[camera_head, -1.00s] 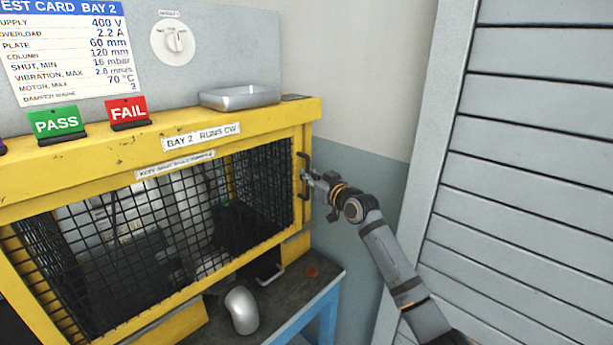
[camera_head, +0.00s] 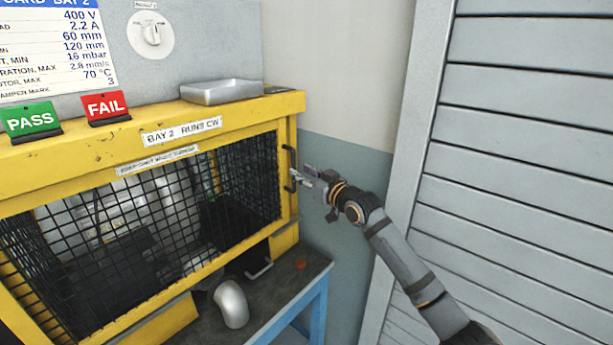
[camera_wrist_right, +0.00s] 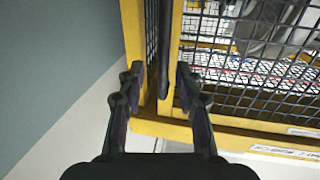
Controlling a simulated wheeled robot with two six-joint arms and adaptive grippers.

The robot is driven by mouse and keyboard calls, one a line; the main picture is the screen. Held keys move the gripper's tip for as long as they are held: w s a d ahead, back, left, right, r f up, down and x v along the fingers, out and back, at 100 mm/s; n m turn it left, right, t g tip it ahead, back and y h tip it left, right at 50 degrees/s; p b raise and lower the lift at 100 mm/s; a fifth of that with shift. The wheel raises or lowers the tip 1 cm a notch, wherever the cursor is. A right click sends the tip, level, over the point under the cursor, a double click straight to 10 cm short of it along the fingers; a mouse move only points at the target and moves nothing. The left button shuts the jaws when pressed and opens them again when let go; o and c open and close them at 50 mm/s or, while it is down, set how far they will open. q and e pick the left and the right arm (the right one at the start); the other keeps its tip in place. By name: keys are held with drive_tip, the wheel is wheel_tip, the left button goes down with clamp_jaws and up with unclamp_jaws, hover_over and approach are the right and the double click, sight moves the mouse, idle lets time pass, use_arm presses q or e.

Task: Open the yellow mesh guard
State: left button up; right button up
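The yellow mesh guard (camera_head: 140,215) has a yellow frame and black wire mesh and looks closed across the front of the bay. Its dark upright handle (camera_head: 291,168) is at the right end of the frame. My right gripper (camera_head: 299,177) is at the handle, on its right side. In the right wrist view the two fingers of my right gripper (camera_wrist_right: 160,76) are apart, and the black handle bar (camera_wrist_right: 151,45) shows in the gap between them. I see no finger pressed on it, and its depth between the tips is unclear. My left gripper is not in view.
A grey tray (camera_head: 222,91) sits on top of the yellow housing, near green PASS (camera_head: 32,119) and red FAIL (camera_head: 106,106) signs. A rounded grey object (camera_head: 231,303) lies on the bench below. A slatted grey panel (camera_head: 530,170) stands right of my arm.

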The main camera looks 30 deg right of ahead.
drive_tip(key=s, duration=0.3)
drive_tip(key=shift+s+d, duration=0.1)
drive_tip(key=shift+d, duration=0.05)
idle(0.3)
